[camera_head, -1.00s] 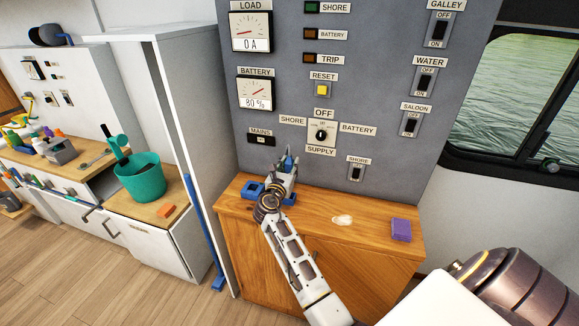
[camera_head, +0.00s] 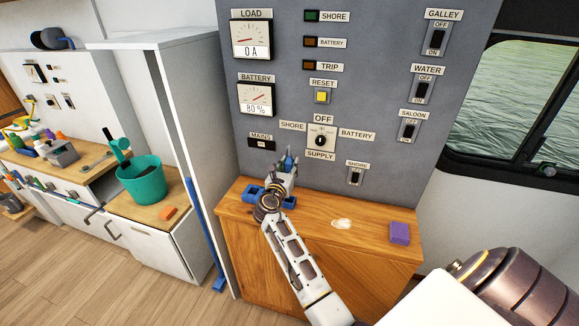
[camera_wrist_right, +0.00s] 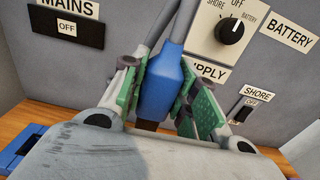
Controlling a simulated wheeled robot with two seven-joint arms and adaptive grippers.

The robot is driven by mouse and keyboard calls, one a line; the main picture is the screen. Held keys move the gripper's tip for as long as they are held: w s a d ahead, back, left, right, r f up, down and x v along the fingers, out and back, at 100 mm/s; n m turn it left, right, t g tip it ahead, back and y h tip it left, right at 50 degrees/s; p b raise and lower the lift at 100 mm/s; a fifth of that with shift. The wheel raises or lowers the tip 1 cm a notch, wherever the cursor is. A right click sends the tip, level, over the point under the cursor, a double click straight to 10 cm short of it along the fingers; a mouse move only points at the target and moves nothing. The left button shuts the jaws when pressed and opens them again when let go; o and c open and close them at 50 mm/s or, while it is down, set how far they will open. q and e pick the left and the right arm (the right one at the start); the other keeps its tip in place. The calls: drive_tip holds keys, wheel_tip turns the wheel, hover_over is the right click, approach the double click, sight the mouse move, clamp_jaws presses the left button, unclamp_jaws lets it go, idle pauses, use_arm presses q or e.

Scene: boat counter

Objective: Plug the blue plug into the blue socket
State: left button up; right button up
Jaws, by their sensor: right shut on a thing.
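My right gripper (camera_head: 284,172) is shut on the blue plug (camera_wrist_right: 163,82), which stands roughly upright between the green finger pads in the right wrist view. A grey cable runs up from the plug's top. In the head view the plug (camera_head: 289,160) shows as a small blue piece above the counter, in front of the grey panel. A blue fixture (camera_head: 254,193), which may be the blue socket, sits on the wooden counter just left of my gripper; its edge shows in the right wrist view (camera_wrist_right: 22,147). The plug's lower end is hidden by my gripper. My left gripper is not in view.
The grey panel (camera_head: 375,110) with dials, labels and switches rises behind the counter. A purple block (camera_head: 400,233) and a pale patch (camera_head: 342,223) lie on the wooden counter (camera_head: 320,243) to the right. A white partition (camera_head: 195,110) stands at the left.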

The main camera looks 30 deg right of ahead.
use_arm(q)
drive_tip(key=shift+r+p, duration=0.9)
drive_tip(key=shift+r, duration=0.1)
use_arm(e)
drive_tip(key=shift+r, duration=1.2)
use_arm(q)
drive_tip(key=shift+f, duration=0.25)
use_arm(e)
drive_tip(key=shift+f, duration=0.25)
use_arm(q)
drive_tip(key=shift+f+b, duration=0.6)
drive_tip(key=shift+b, duration=0.25)
use_arm(e)
drive_tip(key=shift+d+f, duration=0.15)
drive_tip(key=shift+f, duration=0.45)
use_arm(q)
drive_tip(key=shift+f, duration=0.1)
use_arm(e)
drive_tip(key=shift+f, duration=0.1)
